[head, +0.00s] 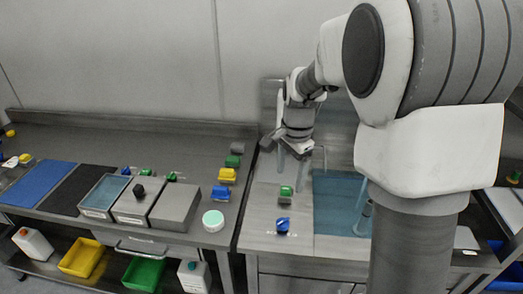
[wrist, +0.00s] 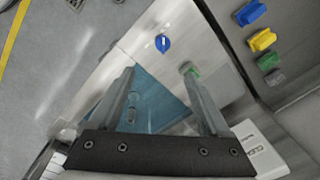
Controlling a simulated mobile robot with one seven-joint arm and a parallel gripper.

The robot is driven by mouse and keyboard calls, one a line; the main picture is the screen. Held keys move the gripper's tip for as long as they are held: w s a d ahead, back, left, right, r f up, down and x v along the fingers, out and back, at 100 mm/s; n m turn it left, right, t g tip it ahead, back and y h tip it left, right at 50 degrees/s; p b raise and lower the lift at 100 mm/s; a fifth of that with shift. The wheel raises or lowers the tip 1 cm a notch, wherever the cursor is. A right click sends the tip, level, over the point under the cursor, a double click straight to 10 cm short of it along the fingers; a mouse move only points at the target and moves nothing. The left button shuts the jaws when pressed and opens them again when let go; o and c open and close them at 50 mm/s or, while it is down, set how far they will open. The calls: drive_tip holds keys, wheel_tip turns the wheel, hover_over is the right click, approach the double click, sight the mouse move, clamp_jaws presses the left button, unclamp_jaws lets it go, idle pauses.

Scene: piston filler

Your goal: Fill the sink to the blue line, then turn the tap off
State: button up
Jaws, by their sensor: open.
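The sink (head: 335,205) is a basin with a blue-tinted inside, set in the grey counter; it also shows in the wrist view (wrist: 158,104). I cannot make out the blue line or the water level. A pale upright pipe-like part (head: 364,218) stands at its right side, partly behind my arm. A green handle (head: 286,192) and a blue handle (head: 283,226) sit on the counter left of the sink; the wrist view shows the blue one (wrist: 162,43) and green one (wrist: 190,69). My gripper (head: 292,174) is open and empty above the counter, apart from both handles.
The left bench holds grey lidded boxes (head: 176,207), a round white-green container (head: 213,220), and blue, yellow and green blocks (head: 227,175) near its right edge. A back wall closes off the rear. A white labelled item (wrist: 262,150) lies beside the gripper's right finger in the wrist view.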

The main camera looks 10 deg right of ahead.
drive_tip(key=m, duration=0.2)
hover_over(283, 222)
wheel_tip(283, 222, down, 4)
drive_tip(key=shift+g, duration=0.4)
wheel_tip(283, 222, down, 18)
drive_tip(key=shift+r+p, duration=0.15)
drive_tip(key=shift+p, duration=0.2)
drive_tip(key=shift+c, duration=0.3)
clamp_jaws()
